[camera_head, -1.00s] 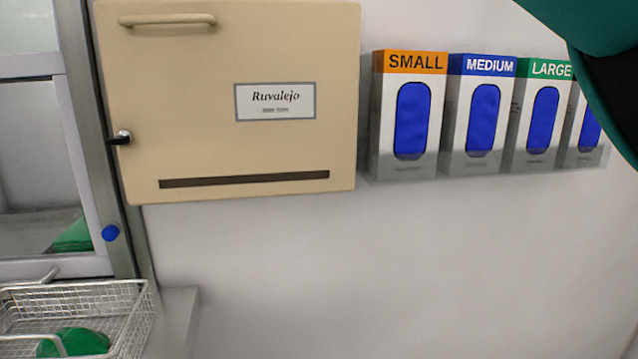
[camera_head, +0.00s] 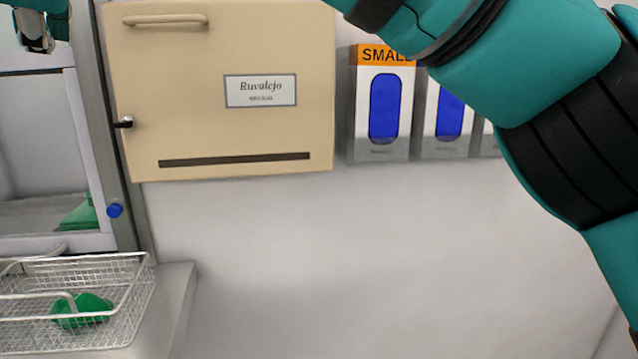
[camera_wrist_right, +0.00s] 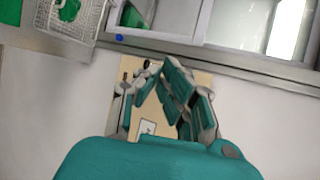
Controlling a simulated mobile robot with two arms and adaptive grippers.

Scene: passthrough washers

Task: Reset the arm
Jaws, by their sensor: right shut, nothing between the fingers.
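My teal right arm enters the head view from the right and runs out at the top edge.
The beige cabinet (camera_head: 270,140) is on the wall. Dispenser boxes (camera_head: 365,148) hang to its right, partly covered by my arm. A wire basket (camera_head: 125,315) holding a green item (camera_head: 90,308) is at lower left. A window (camera_head: 45,140) is at left. The lower middle wall is clear.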

